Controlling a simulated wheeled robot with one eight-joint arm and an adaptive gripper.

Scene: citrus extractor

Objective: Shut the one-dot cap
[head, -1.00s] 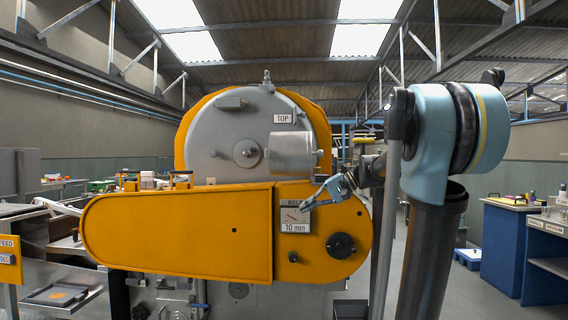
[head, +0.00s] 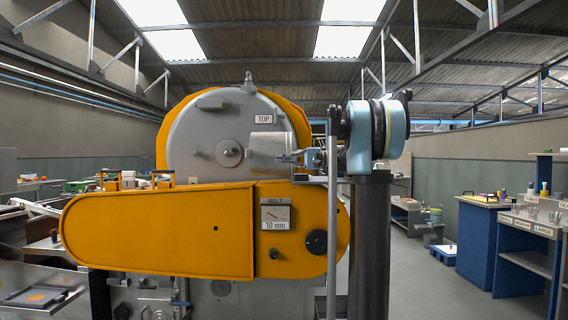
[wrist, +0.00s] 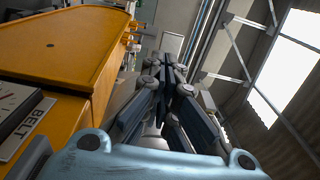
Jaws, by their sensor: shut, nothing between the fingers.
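I cannot make out a cap marked with one dot in either view. The citrus extractor shows a grey round end (head: 200,135) with a TOP plate (head: 263,119) and a grey cylinder (head: 266,144) on its right side. My gripper (head: 284,157) is raised by the lower right of that cylinder, pointing left; I cannot tell whether they touch. In the wrist view my gripper (wrist: 170,64) is shut and empty, with the yellow belt cover (wrist: 65,40) to its left.
The yellow belt cover (head: 150,232) spans the machine's front below my gripper. It carries a BELT 10 mm gauge (head: 275,216) and a black knob (head: 317,242). Blue benches (head: 478,240) stand at the right, with clear floor before them.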

